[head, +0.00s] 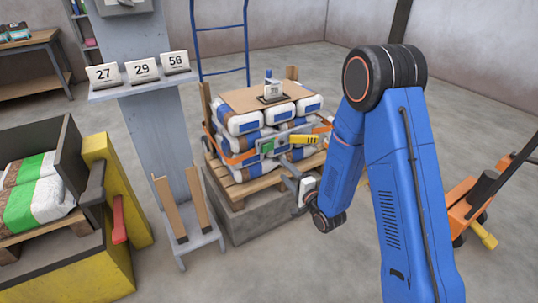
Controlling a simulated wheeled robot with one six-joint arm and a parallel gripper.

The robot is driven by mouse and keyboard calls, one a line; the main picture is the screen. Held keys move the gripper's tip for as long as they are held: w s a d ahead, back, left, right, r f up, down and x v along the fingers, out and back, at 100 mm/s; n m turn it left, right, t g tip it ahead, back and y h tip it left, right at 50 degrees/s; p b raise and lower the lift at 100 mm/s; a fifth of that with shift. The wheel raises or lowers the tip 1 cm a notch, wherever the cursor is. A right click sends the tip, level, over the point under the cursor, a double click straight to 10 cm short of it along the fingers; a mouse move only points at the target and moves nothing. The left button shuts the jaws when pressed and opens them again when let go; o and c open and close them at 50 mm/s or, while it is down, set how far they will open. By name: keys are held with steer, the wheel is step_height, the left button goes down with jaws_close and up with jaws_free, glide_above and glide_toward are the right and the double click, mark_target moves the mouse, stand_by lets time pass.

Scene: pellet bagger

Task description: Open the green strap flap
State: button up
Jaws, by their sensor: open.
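A small green flap (267,147) sits on the left part of a grey metal strap unit (285,139) on the front of the bag stack. It looks flat against the unit, but it is too small to tell if it is fully closed. A yellow part (303,139) is on the unit to its right. An orange strap (240,158) runs around the stack. My gripper (287,177) is open and empty, a little below and right of the green flap and apparently apart from it. Its fingertips are small here, and the exact gap is unclear.
Stacked white-and-blue bags (243,122) stand on a wooden pallet (250,186) over a concrete block (255,217). A grey column stand (158,130) with number cards is close on the left. An orange pallet truck (464,203) stands right.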

mark_target(265, 150)
steer(key=x, duration=1.4)
steer(key=shift+w+a, duration=0.15)
steer(key=c, duration=1.1)
